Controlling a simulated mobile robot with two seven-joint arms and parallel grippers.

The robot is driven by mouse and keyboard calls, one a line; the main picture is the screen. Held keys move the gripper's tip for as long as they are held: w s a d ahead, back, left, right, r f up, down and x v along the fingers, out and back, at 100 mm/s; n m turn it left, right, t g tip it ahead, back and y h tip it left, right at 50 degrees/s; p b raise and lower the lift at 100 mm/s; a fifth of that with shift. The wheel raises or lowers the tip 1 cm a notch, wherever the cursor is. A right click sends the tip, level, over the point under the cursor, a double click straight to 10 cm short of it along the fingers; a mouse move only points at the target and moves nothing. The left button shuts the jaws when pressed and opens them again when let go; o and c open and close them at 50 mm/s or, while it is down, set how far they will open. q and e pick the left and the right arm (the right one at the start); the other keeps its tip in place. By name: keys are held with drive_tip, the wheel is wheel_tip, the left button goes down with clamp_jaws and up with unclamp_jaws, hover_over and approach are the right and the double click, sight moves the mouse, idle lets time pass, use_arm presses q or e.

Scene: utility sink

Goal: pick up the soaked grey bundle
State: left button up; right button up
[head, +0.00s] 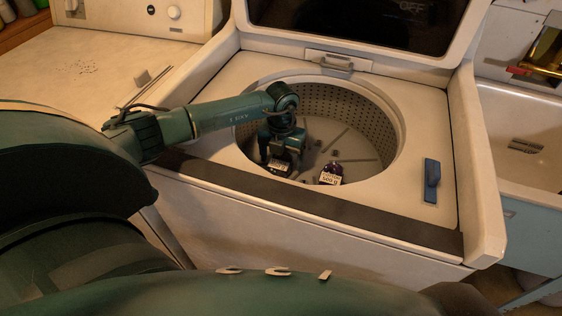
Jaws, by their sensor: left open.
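My left arm reaches from the left over the rim of an open top-loading washer. Its gripper (279,163) points down into the perforated drum (350,108) and is open, near the drum's front left side. I cannot make out a soaked grey bundle; the drum floor directly under and behind the gripper is partly hidden by it and the front rim. A small dark purplish object with a pale lettered label (331,174) is in the drum, right of the gripper and apart from it. My right gripper is not in view.
The washer's raised lid (360,24) stands behind the drum. A white sink (525,125) adjoins on the right, and a second pale appliance top (75,75) is at the left.

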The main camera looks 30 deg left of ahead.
use_arm(q)
drive_tip(key=shift+c, duration=0.4)
drive_tip(key=shift+r, duration=0.1)
drive_tip(key=c, duration=1.4)
